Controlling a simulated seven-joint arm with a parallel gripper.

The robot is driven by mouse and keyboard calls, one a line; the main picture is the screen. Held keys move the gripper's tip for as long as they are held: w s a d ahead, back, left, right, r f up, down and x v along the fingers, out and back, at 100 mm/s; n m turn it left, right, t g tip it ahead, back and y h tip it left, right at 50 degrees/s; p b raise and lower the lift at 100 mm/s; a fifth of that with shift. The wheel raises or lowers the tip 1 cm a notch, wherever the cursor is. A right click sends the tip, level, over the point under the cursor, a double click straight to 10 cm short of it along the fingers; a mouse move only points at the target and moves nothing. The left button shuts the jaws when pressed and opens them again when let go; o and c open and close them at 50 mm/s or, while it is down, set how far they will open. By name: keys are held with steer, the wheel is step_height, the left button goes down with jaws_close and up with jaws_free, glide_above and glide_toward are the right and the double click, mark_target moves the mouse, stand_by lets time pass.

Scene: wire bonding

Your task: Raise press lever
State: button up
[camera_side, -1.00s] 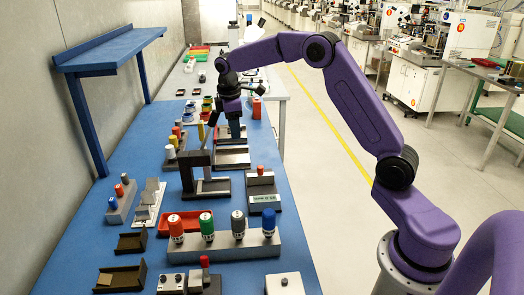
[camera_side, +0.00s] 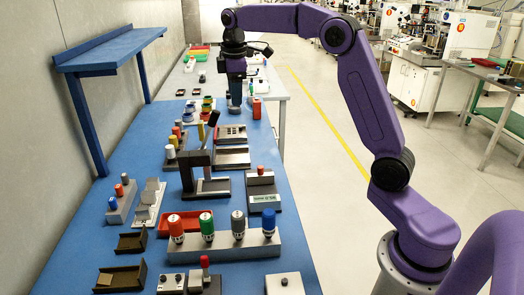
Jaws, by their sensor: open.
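The press (camera_side: 193,178) is a dark upright frame on a flat base, in the middle of the blue bench. Its lever (camera_side: 208,135) slants up and to the right, with a dark knob at the top. My gripper (camera_side: 234,108) points down over the far part of the bench, beyond the lever and to its right in the picture. It is open and apart from the lever. The fingertips are small and dark, and I see nothing held between them.
A grey block with coloured knobs (camera_side: 228,247) and a red tray (camera_side: 184,223) stand nearer the camera. A device with a red knob (camera_side: 262,190) is right of the press. A red block (camera_side: 257,109) stands close to my gripper. A blue shelf (camera_side: 110,50) overhangs the left side.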

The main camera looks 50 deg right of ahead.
step_height(320, 180, up, 5)
steer(key=s+a+f, duration=0.3)
steer(key=s+a, duration=0.5)
steer(key=a, duration=0.2)
steer(key=s+a+f, duration=0.2)
steer(key=s+a, duration=0.1)
steer(key=s, duration=0.4)
steer(key=s+a+f+n+y, duration=0.1)
steer(key=s+a+f, duration=0.2)
steer(key=s, duration=0.4)
steer(key=shift+s+f+g, duration=0.2)
steer(key=shift+f+g, duration=0.1)
steer(key=shift+f, duration=0.05)
steer(key=shift+w, duration=0.1)
step_height(320, 180, up, 12)
steer(key=n+t, duration=0.2)
steer(key=n, duration=0.2)
glide_above(214, 111)
steer(key=s, duration=0.4)
steer(key=x, duration=1.7)
steer(key=shift+a, duration=0.1)
